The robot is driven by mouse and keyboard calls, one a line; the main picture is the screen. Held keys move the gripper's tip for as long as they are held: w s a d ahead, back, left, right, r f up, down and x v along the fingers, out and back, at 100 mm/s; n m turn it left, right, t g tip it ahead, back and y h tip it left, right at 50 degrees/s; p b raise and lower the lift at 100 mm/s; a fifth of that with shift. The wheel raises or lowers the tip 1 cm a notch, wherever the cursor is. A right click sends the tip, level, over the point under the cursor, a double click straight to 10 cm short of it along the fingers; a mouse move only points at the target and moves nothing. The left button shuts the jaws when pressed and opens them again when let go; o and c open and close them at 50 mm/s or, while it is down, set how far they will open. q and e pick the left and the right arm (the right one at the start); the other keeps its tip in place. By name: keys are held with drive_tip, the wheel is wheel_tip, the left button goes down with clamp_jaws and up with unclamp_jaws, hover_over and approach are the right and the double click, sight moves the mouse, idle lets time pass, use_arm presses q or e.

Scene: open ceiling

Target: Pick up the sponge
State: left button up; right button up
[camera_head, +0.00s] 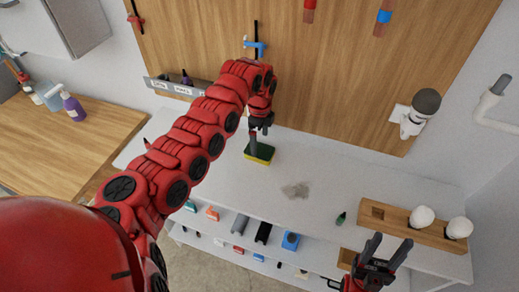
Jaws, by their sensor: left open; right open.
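The sponge (264,151), yellow with a dark green side, stands on the white counter (325,178) below the wooden back panel. My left arm reaches across from the lower left, and its gripper (260,134) is right at the sponge from above. One dark finger overlaps the sponge's left end; I cannot tell whether it touches. This gripper is open. My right gripper (385,246) is open and empty, at the lower right by the counter's front edge, well away from the sponge.
A grey smudge (295,190) lies on the counter right of the sponge. A wooden holder (390,215) with white bulbs stands at the right, a small green bottle (341,218) beside it. A lower shelf (222,235) holds several small items. A wooden table (60,150) stands left.

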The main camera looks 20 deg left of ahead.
sight(261, 150)
use_arm(q)
drive_tip(key=f+p, duration=0.2)
drive_tip(key=f, duration=0.1)
drive_tip(key=f+p, duration=0.1)
drive_tip(key=shift+s+d+f, duration=0.25)
drive_tip(key=shift+d+f, duration=0.05)
drive_tip(key=shift+f, duration=0.35)
drive_tip(key=shift+w, duration=0.1)
drive_tip(key=shift+c, duration=0.2)
drive_tip(key=c, duration=1.1)
drive_tip(key=shift+r, duration=0.1)
